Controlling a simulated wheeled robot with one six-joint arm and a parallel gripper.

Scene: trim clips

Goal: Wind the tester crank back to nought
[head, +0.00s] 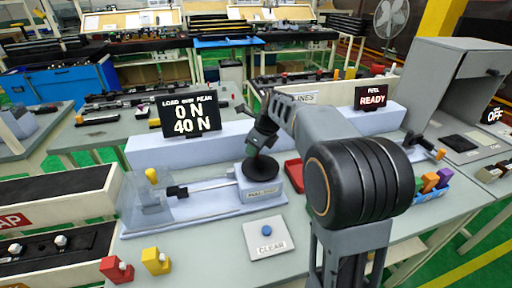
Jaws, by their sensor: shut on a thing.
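The tester (215,201) is a pale blue-grey bench rig with a rod along it and a clear guard at its left end. Its crank (260,169) shows as a dark round disc on the block at the right end. My gripper (262,148) points down just above the disc and is shut on the crank's handle, which is mostly hidden by the fingers. The tester's display (191,115) reads load 0 N over peak 40 N. A CLEAR pad (266,242) with a blue button lies in front of the tester.
Red and yellow clips (156,261) stand at the front left. A red tray (294,174) lies right of the crank, partly behind my arm. A second display (371,97) reads READY. A blue holder (432,190) with coloured clips and a grey hooded box (458,85) are on the right.

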